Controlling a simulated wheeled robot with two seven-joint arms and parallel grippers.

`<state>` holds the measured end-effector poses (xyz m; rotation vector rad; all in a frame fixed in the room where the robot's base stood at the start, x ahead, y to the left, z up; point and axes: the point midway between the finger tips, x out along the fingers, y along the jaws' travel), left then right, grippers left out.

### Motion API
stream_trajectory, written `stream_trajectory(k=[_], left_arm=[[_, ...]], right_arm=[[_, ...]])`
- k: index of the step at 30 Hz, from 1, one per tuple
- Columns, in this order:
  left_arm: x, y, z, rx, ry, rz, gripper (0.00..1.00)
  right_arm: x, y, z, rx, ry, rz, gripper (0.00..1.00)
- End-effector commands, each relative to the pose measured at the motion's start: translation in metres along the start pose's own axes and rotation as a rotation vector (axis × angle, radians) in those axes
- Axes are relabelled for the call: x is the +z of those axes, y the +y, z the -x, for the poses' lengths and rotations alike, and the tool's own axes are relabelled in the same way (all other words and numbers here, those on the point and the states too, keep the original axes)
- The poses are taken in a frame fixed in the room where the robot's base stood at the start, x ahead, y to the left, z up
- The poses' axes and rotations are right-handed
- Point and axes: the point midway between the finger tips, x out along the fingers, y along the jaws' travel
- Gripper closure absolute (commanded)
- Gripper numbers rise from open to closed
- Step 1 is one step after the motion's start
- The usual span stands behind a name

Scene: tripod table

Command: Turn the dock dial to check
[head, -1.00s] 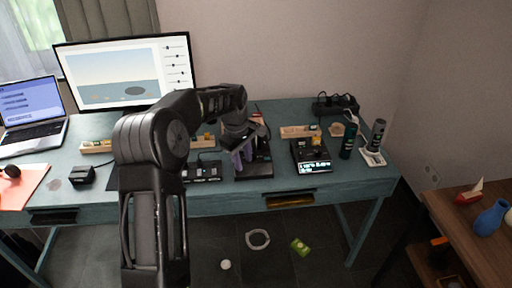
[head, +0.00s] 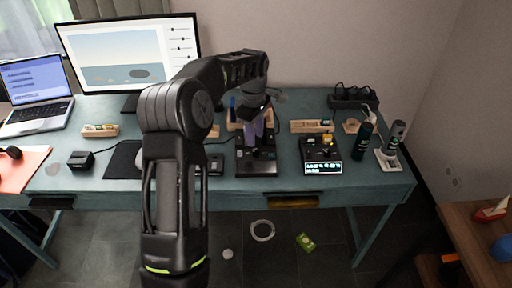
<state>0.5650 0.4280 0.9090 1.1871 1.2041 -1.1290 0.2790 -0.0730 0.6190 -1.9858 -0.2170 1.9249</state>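My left gripper (head: 258,131), with pale purple fingers, points down over the back part of a black device (head: 257,168) on the teal desk. The gap between its fingers is too small to judge, and the gripper hides part of the device. I cannot tell whether it touches anything. To its right stands another black device with a lit text display (head: 323,168) and a small yellow part on top. I cannot make out for sure which device is the dock or where its dial is. My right gripper is not in view.
The desk (head: 225,197) also bears a monitor (head: 130,55), a laptop (head: 37,95), wooden trays (head: 311,126), a dark bottle (head: 362,141) and a white stand (head: 388,160). A ring (head: 262,230) and a green item (head: 305,242) lie on the floor.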

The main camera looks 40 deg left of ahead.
Motion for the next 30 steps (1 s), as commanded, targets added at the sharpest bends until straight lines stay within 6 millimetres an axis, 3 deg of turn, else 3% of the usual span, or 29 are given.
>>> stream_trajectory(k=[13, 23, 30], left_arm=[[0.000, 0.000, -0.060, 0.000, -0.001, 0.000, 0.67], [0.000, 0.000, -0.065, 0.001, -0.001, 0.000, 0.67], [0.000, 0.000, -0.064, 0.001, -0.001, 0.000, 0.87]], right_arm=[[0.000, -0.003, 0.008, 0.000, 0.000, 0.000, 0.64], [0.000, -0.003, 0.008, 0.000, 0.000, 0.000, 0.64], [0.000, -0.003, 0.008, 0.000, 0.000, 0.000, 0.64]])
